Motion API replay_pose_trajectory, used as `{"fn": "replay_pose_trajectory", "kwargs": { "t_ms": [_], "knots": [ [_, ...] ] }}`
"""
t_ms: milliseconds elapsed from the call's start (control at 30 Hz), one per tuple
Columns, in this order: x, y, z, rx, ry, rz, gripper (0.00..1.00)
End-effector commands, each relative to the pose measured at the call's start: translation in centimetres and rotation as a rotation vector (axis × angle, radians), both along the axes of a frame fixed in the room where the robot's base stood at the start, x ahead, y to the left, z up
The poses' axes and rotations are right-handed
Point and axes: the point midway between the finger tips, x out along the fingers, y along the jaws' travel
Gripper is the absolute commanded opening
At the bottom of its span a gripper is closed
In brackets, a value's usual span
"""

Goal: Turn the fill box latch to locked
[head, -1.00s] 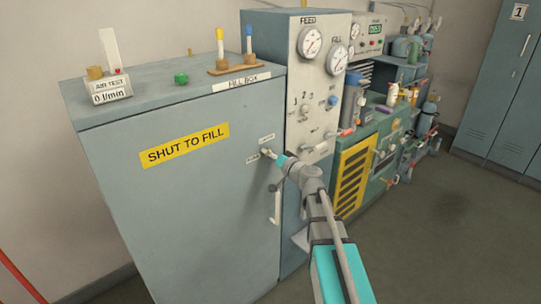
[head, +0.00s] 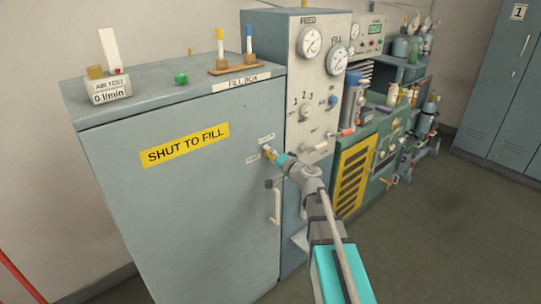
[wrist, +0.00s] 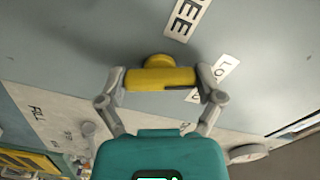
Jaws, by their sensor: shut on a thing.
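The fill box (head: 180,215) is a large grey-blue cabinet whose door looks closed. Its yellow latch (wrist: 160,78) is a bar on a round yellow base, lying across the wrist view. My gripper (wrist: 162,82) has one finger at each end of the bar and is shut on it. In the head view my gripper (head: 271,155) is at the door's upper right and largely covers the latch. A label starting "LO" (wrist: 224,69) is beside the right finger, partly hidden.
A white door handle (head: 275,203) hangs just below my gripper. The panel with gauges (head: 312,90) stands close on the right. Open floor (head: 450,230) lies to the right.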

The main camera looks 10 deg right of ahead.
Motion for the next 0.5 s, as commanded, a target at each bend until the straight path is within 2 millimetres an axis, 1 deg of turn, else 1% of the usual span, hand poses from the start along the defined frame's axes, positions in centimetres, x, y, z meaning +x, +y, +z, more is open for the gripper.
{"fn": "replay_pose_trajectory", "kwargs": {
  "t_ms": [300,500],
  "knots": [
    [0.04,-0.08,0.0,0.215,0.125,-0.002,0.38],
    [0.05,-0.09,-0.01,0.307,0.177,-0.003,0.38]
  ]
}}
